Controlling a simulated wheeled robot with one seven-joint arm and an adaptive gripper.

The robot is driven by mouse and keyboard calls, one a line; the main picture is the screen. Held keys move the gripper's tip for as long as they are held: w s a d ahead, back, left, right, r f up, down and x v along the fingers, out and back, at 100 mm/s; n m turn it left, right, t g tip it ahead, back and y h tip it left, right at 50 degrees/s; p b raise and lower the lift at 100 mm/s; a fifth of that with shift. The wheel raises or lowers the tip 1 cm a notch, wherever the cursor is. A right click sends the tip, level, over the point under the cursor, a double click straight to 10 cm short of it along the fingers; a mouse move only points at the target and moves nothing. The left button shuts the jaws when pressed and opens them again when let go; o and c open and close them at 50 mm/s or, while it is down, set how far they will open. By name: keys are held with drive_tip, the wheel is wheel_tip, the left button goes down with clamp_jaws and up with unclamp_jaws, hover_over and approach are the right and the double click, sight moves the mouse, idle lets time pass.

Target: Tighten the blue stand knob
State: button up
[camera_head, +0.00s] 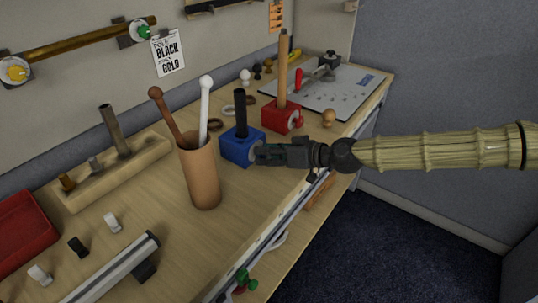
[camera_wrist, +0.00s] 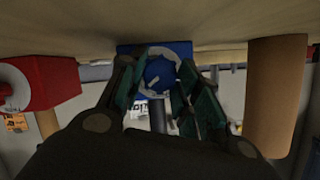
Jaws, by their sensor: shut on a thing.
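The blue stand (camera_head: 238,149) sits on the wooden table with a dark post (camera_head: 240,112) standing upright in it. My gripper (camera_head: 262,153) reaches in from the right and meets the stand's right-hand face. In the head view its fingers hide most of the knob. In the wrist view the round blue stand knob (camera_wrist: 158,76) shows between the fingers of my gripper (camera_wrist: 160,84), with a pale grey ring around it. The blue stand (camera_wrist: 126,49) lies right behind it. My gripper is shut on the knob; how far the knob is turned cannot be told.
A red stand (camera_head: 272,118) with a wooden post and red knob is close behind the blue one. A tan cup (camera_head: 203,178) holding two sticks stands just left of my gripper. The table's front edge runs beneath my arm.

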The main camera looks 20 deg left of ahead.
drive_tip(key=o, duration=1)
drive_tip(key=shift+o, duration=0.2)
drive_tip(key=shift+d, duration=0.1)
drive_tip(key=v, duration=1.2)
